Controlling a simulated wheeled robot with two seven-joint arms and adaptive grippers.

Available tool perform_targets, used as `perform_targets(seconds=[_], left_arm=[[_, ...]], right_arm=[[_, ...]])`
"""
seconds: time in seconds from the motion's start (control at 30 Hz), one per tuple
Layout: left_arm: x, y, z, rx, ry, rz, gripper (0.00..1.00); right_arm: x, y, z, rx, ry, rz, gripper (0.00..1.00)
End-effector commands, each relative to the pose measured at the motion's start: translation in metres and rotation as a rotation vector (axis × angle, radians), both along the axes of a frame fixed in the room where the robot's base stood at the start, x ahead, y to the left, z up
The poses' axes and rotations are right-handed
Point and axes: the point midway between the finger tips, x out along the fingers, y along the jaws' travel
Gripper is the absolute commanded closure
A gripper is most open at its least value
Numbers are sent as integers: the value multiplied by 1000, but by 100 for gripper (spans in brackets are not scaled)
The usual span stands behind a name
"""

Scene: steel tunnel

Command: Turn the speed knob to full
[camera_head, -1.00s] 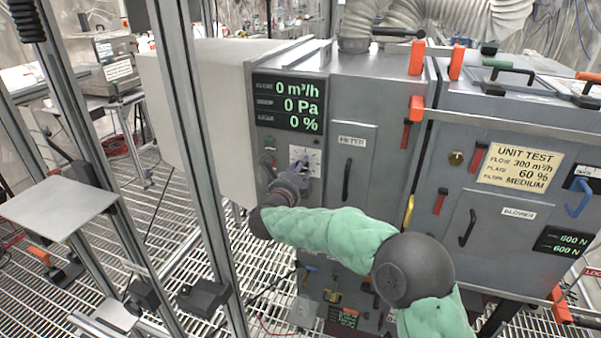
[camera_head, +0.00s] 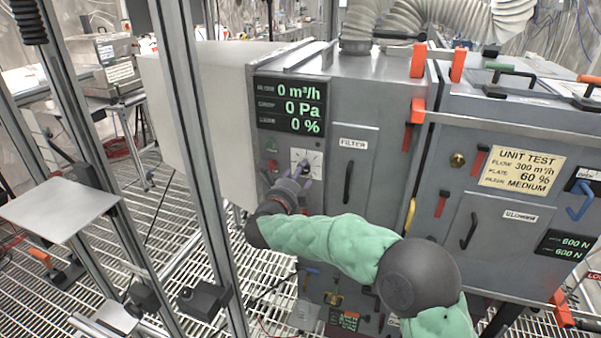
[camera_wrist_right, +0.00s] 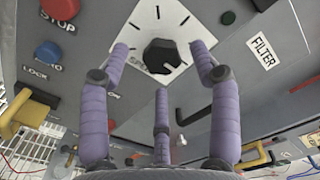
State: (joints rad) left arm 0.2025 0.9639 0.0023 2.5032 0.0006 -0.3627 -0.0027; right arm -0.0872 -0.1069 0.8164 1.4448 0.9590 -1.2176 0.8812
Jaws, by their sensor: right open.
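The speed knob (camera_wrist_right: 160,57) is black and sits on a white dial plate with black tick marks. In the head view the dial plate (camera_head: 308,157) is on the grey cabinet's front, below the display. My right gripper (camera_wrist_right: 160,62) has its purple fingers spread open around the knob in the wrist view, and none visibly touches it. In the head view my right gripper (camera_head: 298,185) is just below the dial and partly hides it. The display (camera_head: 290,104) reads 0 m³/h, 0 Pa and 0 %. My left gripper is not in view.
The filter door (camera_head: 350,180) is to the right. A metal frame post (camera_head: 193,150) stands left of my arm.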

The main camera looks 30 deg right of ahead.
Motion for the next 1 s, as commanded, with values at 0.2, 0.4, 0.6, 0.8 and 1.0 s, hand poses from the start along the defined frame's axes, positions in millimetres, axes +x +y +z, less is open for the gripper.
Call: perform_targets(seconds=[0.2,0.4,0.6,0.8,1.0], left_arm=[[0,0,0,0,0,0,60],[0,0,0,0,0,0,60],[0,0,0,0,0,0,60],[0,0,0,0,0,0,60],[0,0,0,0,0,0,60]], right_arm=[[-28,35,1,-1,-2,5,37],[-51,61,1,-1,-2,5,37],[-63,74,0,0,-1,3,37],[-65,77,0,0,0,1,37],[-65,77,0,0,0,2,37]])
